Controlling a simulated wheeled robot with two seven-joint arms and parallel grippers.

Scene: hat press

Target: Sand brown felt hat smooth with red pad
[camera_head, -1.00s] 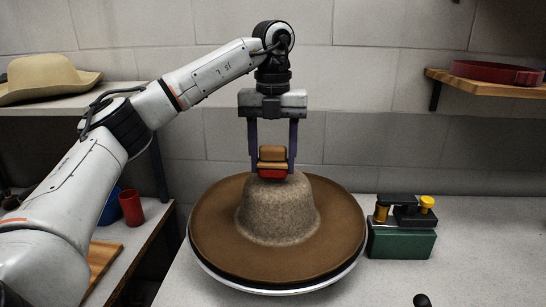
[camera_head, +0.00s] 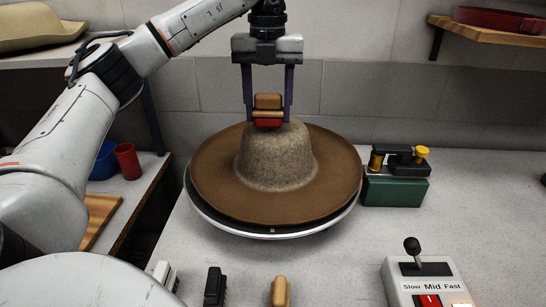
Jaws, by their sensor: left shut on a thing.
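The brown felt hat (camera_head: 215,176) sits upright on a round turntable (camera_head: 240,231) with a pale rim. Its brim is smooth brown; its crown looks greyish and rough. My left gripper (camera_head: 268,118) points down over the crown, its fingers shut on the sides of a tan block (camera_head: 268,102) with a red pad (camera_head: 268,122) underneath. The red pad is at the top of the crown and appears to touch it, though the exact contact is hard to tell. My right gripper is not in view.
A speed box (camera_head: 428,283) marked Slow, Mid, Fast with a black lever stands front right. A green block with a black and yellow device (camera_head: 396,188) is right of the hat. Tan (camera_head: 280,291) and black (camera_head: 215,287) blocks lie in front. A red cup (camera_head: 128,161) stands left.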

